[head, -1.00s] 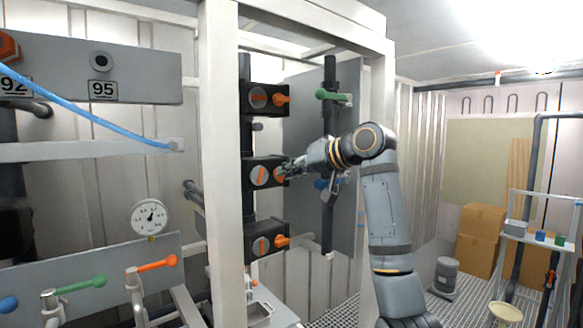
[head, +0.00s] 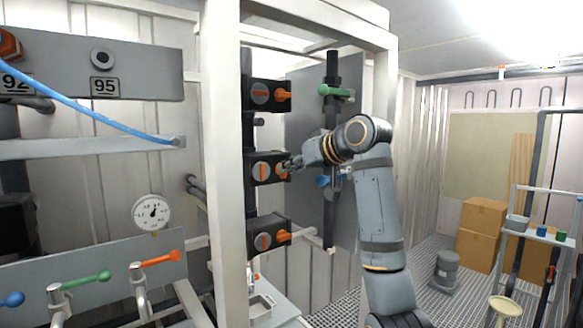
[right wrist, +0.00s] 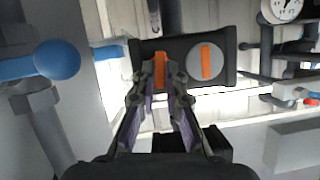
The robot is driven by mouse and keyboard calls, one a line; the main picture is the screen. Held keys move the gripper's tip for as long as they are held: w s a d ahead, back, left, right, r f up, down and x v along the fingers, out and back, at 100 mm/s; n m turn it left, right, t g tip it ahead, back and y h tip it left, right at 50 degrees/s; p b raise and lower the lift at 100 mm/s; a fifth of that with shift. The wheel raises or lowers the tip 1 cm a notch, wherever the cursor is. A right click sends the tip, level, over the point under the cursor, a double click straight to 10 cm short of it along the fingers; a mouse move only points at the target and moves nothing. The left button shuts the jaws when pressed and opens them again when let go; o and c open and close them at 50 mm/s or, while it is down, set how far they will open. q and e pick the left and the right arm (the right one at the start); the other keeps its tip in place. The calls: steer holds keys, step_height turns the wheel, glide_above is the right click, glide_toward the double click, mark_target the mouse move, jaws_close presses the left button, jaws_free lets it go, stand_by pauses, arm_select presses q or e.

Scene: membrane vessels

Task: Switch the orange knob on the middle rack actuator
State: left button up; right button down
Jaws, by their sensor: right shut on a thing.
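The middle rack actuator (head: 252,182) is a black box with a grey round dial (head: 264,171) and an orange mark. In the right wrist view the dial (right wrist: 206,62) shows the mark upright. The orange knob (right wrist: 155,18) is on the actuator's side facing my right gripper. My right gripper (right wrist: 160,75) is shut on the orange knob, with a finger on each side of it. In the head view the right gripper (head: 289,164) is at the actuator's right end and hides part of the knob. My left gripper is not in view.
Similar actuators with orange knobs stand above (head: 284,96) and below (head: 283,236) on the rack. A green handle (head: 335,91) and a blue handle (right wrist: 58,60) are close to my right arm. A white frame post (head: 222,150) stands left of the actuators.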

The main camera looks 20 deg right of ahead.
steer(key=shift+f, duration=0.2)
steer(key=c, duration=1.4)
jaws_free()
steer(key=shift+w, duration=0.15)
steer(key=shift+a, duration=0.1)
steer(key=shift+r, duration=0.1)
steer(key=v, duration=1.2)
